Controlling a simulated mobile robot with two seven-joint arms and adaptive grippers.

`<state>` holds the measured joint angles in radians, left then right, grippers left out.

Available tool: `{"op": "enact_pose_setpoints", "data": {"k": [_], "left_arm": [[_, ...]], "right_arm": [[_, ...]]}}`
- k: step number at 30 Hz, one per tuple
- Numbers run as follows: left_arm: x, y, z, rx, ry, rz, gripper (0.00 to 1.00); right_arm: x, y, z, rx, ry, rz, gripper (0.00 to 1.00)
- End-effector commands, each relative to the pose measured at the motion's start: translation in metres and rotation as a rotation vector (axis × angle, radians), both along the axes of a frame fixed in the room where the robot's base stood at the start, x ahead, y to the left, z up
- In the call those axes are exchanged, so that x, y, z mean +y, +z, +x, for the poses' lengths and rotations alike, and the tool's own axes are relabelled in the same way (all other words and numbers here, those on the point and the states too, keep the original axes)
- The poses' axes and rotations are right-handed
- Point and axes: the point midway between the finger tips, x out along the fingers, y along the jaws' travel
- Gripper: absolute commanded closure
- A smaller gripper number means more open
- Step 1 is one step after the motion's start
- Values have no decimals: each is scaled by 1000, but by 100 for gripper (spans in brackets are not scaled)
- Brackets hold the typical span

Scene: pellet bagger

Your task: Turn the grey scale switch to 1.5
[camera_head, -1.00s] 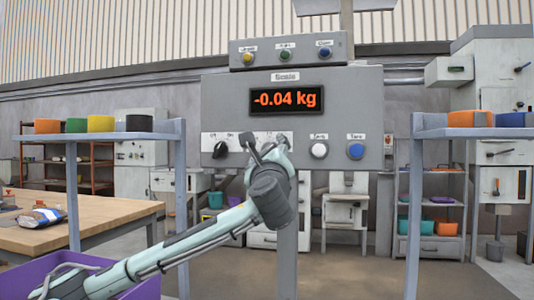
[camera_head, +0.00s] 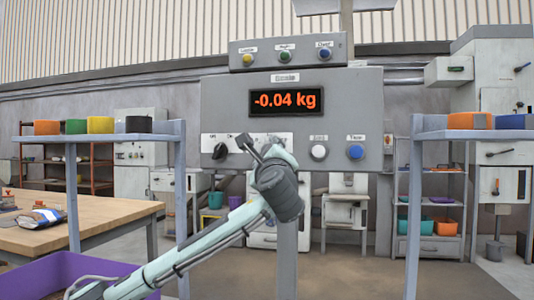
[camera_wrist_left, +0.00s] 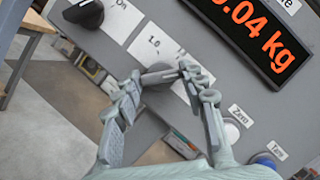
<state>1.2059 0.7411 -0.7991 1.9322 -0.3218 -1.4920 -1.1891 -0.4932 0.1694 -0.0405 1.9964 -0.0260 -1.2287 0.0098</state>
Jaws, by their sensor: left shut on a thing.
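The grey scale switch (camera_wrist_left: 158,75) is a round knob on the grey panel below the display. My left gripper (camera_wrist_left: 162,70) is shut on it, one finger on each side. A white label reading 1.0 is at its upper left in the left wrist view; the label on its other side is mostly behind a finger. In the head view my left gripper (camera_head: 250,148) covers the switch, so its pointing direction cannot be told. The display (camera_head: 287,101) reads -0.04 kg. My right gripper is not in view.
A black knob (camera_head: 220,151) sits left of the switch on the panel (camera_head: 368,90). A white button (camera_head: 319,152) and a blue button (camera_head: 355,152) sit to the right. Shelf posts stand on both sides, and a purple bin (camera_head: 40,275) is at the lower left.

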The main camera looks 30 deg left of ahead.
Motion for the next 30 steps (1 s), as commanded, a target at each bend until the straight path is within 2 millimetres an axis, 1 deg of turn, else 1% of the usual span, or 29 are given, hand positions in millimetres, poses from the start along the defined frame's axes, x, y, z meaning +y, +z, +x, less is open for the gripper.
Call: {"op": "enact_pose_setpoints", "data": {"k": [2,4,15,21,24,30], "left_arm": [[-1,1,1,-15,-1,-70,88],[-2,2,1,-31,-2,-132,88],[-1,5,1,-109,1,-432,88],[-1,5,1,-139,0,-545,88],[-1,5,1,-151,0,-583,88],[-1,5,0,-163,1,-627,88]], "right_arm": [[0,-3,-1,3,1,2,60],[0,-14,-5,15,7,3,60],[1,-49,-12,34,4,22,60],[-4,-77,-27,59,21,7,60],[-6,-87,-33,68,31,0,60],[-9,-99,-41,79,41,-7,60]]}}
